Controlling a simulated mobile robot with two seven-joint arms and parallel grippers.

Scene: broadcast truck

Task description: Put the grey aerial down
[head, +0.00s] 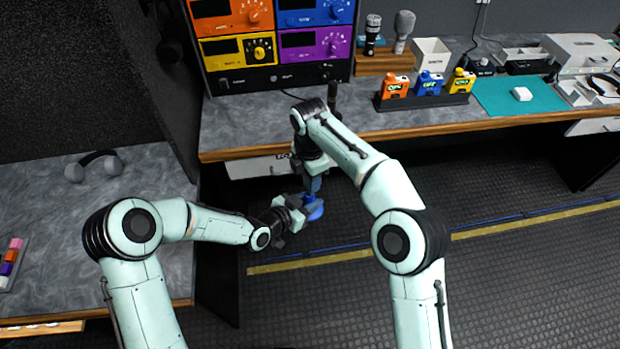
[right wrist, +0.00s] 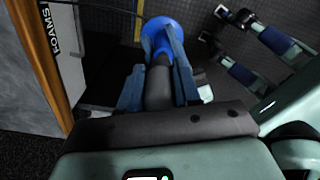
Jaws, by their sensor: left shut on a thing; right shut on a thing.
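My right gripper (head: 313,182) points down over the floor in front of the counter. In the right wrist view its fingers (right wrist: 158,78) are shut on a dark grey shaft (right wrist: 158,90) with a round blue end (right wrist: 163,30). The blue end also shows low in the head view (head: 316,212). I cannot tell for sure that this is the grey aerial. My left gripper (head: 300,207) is close beside the blue end, to its left. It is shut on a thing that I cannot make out. In the right wrist view it shows at the upper right (right wrist: 258,55).
The back counter (head: 240,128) has a wooden front edge. Headphones (head: 94,165) lie on the left counter (head: 60,215).

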